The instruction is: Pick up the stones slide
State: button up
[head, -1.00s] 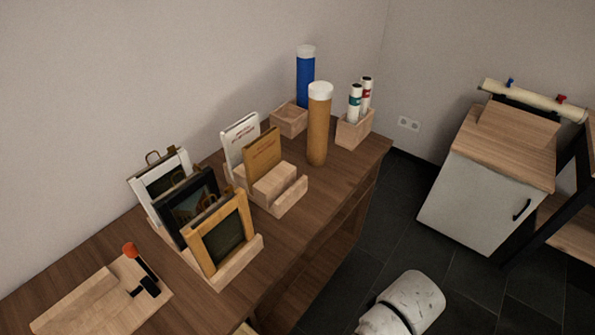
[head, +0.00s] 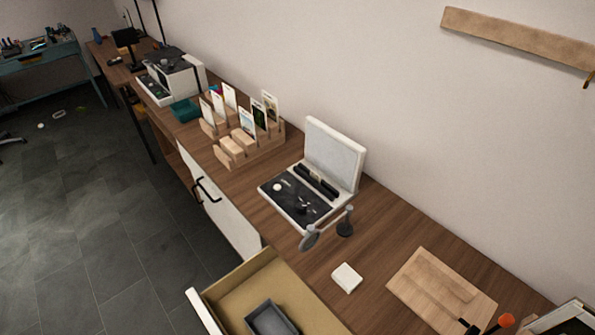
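I cannot make out for sure which thing is the stones slide. Several picture cards (head: 259,116) stand upright in a stepped wooden rack (head: 257,159) on the long desk; their pictures are too small to read. A small white square (head: 346,277) lies flat on the desk near the open drawer, with no picture visible on it. My gripper is not in view.
An open white case (head: 334,157) with a dark inside stands mid-desk (head: 390,230), beside a small grey stand (head: 345,228). A drawer (head: 245,283) juts out in front, holding a grey tray (head: 270,320). A wooden board (head: 440,290) lies right.

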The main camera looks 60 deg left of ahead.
aim_at(314, 176)
jog(key=k+u, duration=0.15)
jog(key=u, duration=0.25)
jog(key=k+u, duration=0.1)
jog(key=u, duration=0.35)
jog(key=k+j+u, duration=0.15)
jog(key=u, duration=0.25)
